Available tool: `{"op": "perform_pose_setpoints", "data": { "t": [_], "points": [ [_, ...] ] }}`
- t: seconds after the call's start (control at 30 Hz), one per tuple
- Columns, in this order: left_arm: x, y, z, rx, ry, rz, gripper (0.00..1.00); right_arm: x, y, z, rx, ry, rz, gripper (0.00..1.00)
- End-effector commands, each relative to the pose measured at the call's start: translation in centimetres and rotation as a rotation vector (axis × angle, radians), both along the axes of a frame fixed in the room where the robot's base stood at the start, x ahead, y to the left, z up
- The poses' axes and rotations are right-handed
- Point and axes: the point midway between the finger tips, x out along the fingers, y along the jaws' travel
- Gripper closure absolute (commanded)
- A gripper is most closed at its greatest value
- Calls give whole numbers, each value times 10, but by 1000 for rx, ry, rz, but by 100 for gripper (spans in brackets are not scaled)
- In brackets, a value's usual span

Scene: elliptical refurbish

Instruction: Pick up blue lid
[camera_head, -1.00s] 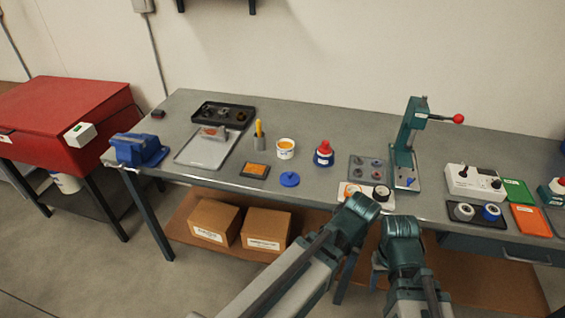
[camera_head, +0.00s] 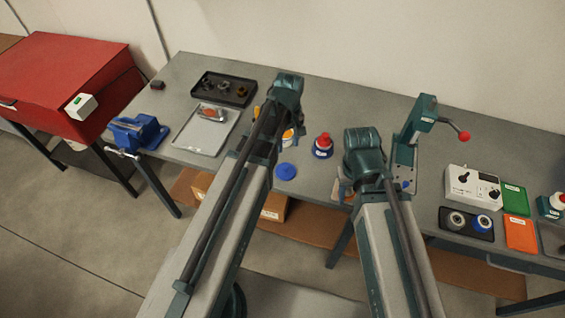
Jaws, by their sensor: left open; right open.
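The blue lid (camera_head: 286,171) is a flat disc with a small raised knob. It lies on the workbench (camera_head: 330,105) near its front edge, just right of my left arm. My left gripper (camera_head: 289,92) is at the far end of the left arm, beyond the lid and apart from it. My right gripper (camera_head: 362,150) is to the right of the lid, also apart from it. A white tub with orange contents (camera_head: 288,135) is partly hidden behind my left arm.
A blue bottle with a red cap (camera_head: 323,146) stands right of the lid. A grey tray (camera_head: 190,140), a black parts tray (camera_head: 240,98) and a blue vise (camera_head: 137,133) are to the left. A green press (camera_head: 415,125) stands behind my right arm.

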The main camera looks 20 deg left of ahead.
Motion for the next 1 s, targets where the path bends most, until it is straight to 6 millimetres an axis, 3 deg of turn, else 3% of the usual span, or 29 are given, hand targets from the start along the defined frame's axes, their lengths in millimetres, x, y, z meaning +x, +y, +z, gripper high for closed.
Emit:
{"op": "perform_pose_setpoints", "data": {
  "t": [0.27, 0.73, 1.0],
  "points": [
    [0, 0, -19, 0, 0, -3, 42, 0, 0, -19, 0, 0, 2, 50],
    [0, 0, -82, 0, 0, -4, 42, 0, 0, -82, -1, 0, 3, 50],
    [0, 0, -87, 0, 0, -4, 42, 0, 0, -87, -1, 0, 2, 50]
  ]
}}
